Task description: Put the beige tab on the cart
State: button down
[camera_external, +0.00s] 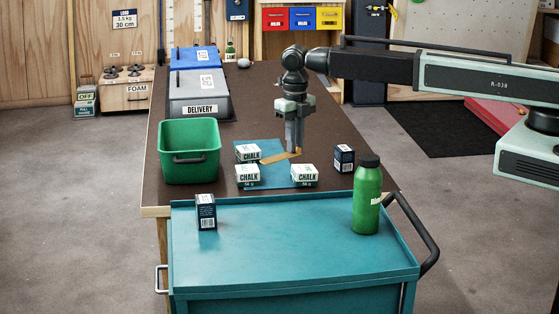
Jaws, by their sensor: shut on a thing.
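The beige tab (273,159) is a flat tan strip on or just above a blue mat (267,181) on the dark table. My gripper (295,151) points down over the mat and is shut on the tab's right end. The tab's left end reaches between the white chalk boxes. I cannot tell whether the tab still touches the mat. The teal cart (285,262) stands at the table's near end, with a raised rim and a black handle on its right.
Chalk boxes (247,153) (248,174) (305,174) surround the tab. A dark box (344,158) and green bin (189,151) stand on the table. The cart holds another dark box (206,212) and a green bottle (367,200); its middle is clear. Delivery boxes (198,106) stand farther back.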

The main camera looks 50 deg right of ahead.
jog(key=s+a+r+n+p, duration=0.1)
jog(key=s+a+n, duration=0.2)
jog(key=s+a, duration=0.3)
jog(key=s+a+r+n, duration=0.1)
jog(key=s+a+n, duration=0.25)
jog(key=a, duration=0.45)
jog(key=r+n+p, duration=0.1)
jog(key=n+p, duration=0.1)
jog(key=n, duration=0.2)
send_over(310, 248)
jog(key=shift+m, duration=0.25)
notch_tip(310, 248, down, 10)
jog(key=b, duration=1)
jog(key=shift+f+b, duration=0.2)
jog(key=shift+b, duration=0.2)
jog(key=shift+r, duration=0.2)
jog(key=shift+f, duration=0.15)
jog(key=c, duration=1.8)
grip_release()
jog(key=o, duration=0.4)
jog(key=shift+o, duration=0.2)
